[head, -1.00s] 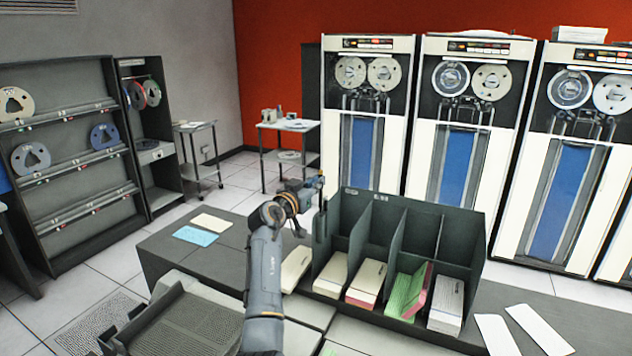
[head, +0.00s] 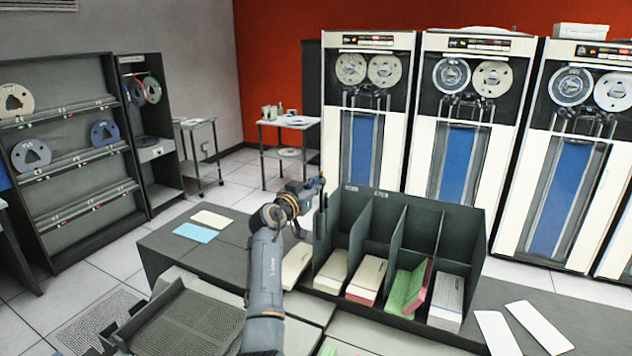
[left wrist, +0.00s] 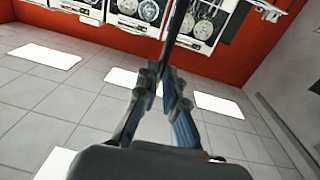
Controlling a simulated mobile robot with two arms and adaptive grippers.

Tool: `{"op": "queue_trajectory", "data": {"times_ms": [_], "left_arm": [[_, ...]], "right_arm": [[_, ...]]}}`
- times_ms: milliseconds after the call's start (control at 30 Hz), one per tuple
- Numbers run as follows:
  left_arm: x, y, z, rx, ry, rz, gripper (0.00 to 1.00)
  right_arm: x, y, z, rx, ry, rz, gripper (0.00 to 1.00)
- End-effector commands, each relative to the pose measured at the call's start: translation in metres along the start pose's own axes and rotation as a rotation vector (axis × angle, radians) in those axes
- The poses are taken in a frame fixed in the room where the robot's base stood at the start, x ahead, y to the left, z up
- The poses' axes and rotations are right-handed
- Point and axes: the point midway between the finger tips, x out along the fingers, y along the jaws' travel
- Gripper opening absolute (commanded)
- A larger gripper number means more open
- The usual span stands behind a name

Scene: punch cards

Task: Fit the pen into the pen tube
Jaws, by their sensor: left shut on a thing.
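My left gripper (head: 317,184) is beside the upper left corner of the dark card rack. In the left wrist view its fingers (left wrist: 164,82) are closed on a thin dark pen (left wrist: 179,28), which sticks out past the fingertips. In the head view the pen is too small and dark to make out clearly against the rack. A dark upright shape at the rack's left side, below the fingertips, looks like the pen tube (head: 320,226). I cannot tell whether the pen touches it or is inside it. My right gripper is not in view.
The card rack (head: 458,222) holds card stacks in its compartments, with a green and red one (head: 407,290). A cream card (head: 211,219) and a blue card (head: 195,233) lie on the dark desk (head: 215,262) at left. White cards (head: 540,327) lie at right. Tape cabinets stand behind.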

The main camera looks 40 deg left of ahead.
Motion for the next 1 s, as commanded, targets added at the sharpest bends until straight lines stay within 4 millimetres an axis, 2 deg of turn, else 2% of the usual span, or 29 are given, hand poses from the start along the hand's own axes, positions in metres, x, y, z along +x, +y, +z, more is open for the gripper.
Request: {"op": "queue_trajectory", "data": {"times_ms": [500, 1000], "left_arm": [[0.0, 0.0, 0.025, 0.0, 0.0, -0.005, 0.0], [0.0, 0.0, 0.031, 0.0, -0.001, -0.007, 0.0]], "right_arm": [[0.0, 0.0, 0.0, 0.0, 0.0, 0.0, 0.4], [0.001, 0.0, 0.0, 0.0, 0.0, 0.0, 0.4]]}}
